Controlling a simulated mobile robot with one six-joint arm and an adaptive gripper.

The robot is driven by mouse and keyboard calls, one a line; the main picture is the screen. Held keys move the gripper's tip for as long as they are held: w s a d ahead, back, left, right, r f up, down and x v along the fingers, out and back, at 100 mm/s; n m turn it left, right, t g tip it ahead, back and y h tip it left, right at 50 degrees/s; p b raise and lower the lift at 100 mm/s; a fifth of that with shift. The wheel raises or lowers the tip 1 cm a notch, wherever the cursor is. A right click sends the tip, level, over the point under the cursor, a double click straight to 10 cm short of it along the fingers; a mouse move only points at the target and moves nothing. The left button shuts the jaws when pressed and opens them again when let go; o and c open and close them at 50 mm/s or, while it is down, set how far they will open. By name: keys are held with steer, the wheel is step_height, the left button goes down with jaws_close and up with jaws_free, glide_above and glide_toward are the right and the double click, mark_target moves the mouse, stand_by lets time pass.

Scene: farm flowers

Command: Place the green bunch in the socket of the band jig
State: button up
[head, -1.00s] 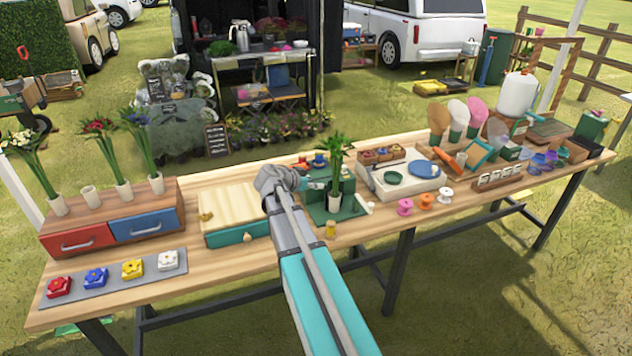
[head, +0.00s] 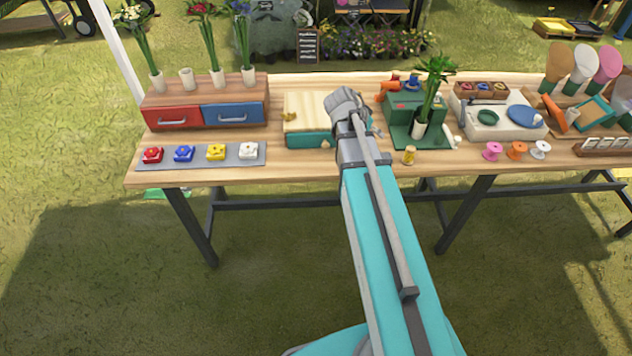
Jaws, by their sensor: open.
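The green bunch (head: 435,88) stands on the green band jig (head: 399,136), leaning slightly right. Its lower end is at the white cup-like socket (head: 420,129) of the jig and looks to be inside it. My arm's grey end joint (head: 346,104) is left of the jig, over the wooden-topped teal box. My gripper's fingers cannot be made out; the arm hides whatever is beyond that joint. Nothing of mine is seen touching the bunch.
The drawer unit (head: 162,101) at left carries flower bunches in white cups and one empty cup (head: 187,79). Coloured blocks lie on a grey strip (head: 196,161) before it. A small yellow jar (head: 409,155) and several spools (head: 517,150) stand near the table's front edge.

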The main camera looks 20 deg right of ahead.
steer(key=s+a+f+n+y, duration=0.2)
steer(key=s+a+n+y, duration=0.2)
steer(key=a, duration=0.6)
steer(key=s+a+f+n+g+y, duration=0.1)
steer(key=s+a+f+n+y, duration=0.1)
steer(key=s+a+n, duration=0.5)
steer(key=a+y, duration=0.1)
steer(key=a, duration=0.3)
steer(key=shift+g+y, duration=0.3)
steer(key=shift+y, duration=0.1)
steer(key=shift+d+f, duration=0.1)
